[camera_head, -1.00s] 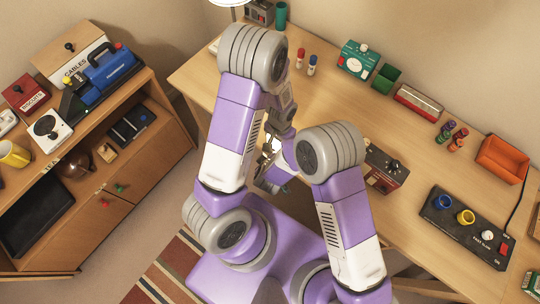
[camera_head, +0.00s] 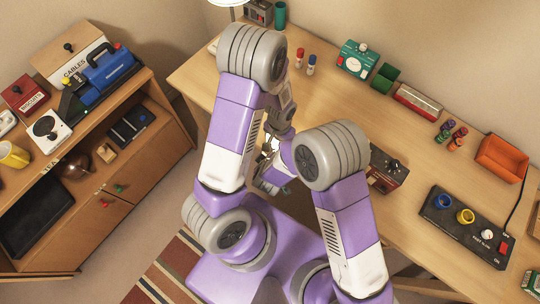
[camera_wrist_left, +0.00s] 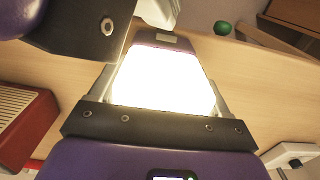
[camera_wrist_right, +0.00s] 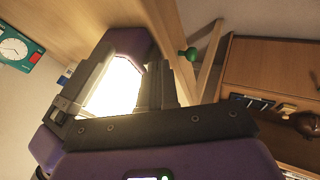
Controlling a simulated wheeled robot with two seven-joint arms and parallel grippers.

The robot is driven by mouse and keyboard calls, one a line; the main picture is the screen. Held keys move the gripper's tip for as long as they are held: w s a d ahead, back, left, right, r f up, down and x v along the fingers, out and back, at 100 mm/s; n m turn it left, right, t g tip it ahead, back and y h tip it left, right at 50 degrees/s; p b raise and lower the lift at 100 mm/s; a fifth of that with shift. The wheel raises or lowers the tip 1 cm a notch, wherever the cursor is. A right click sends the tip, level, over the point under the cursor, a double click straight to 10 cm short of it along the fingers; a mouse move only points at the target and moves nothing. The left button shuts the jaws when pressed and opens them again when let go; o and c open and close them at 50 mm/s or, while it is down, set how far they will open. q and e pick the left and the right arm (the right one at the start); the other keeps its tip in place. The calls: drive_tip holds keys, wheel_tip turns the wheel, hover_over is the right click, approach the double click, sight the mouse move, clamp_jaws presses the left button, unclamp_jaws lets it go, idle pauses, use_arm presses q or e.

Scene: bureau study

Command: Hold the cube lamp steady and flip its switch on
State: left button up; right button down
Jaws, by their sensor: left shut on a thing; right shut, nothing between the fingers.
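The cube lamp (camera_wrist_left: 162,80) glows bright white and fills the space between the fingers of my left gripper (camera_wrist_left: 165,62), which is shut on it. In the right wrist view the glowing lamp (camera_wrist_right: 112,88) is just left of the fingers of my right gripper (camera_wrist_right: 166,85), which is shut and empty. The right gripper is close beside the lamp; I cannot tell whether they touch. The lamp's switch is not visible. In the head view my arms mostly cover the lamp and both grippers, and only a small bright patch shows between them.
A dark box with knobs (camera_head: 386,170) stands close to my right arm. A wooden cabinet (camera_head: 150,190) is at the left.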

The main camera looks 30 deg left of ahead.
drive_tip(key=v, duration=1)
drive_tip(key=shift+s+r, duration=0.1)
drive_tip(key=shift+r, duration=0.05)
use_arm(q)
drive_tip(key=o, duration=1.2)
wheel_tip(320, 180, up, 12)
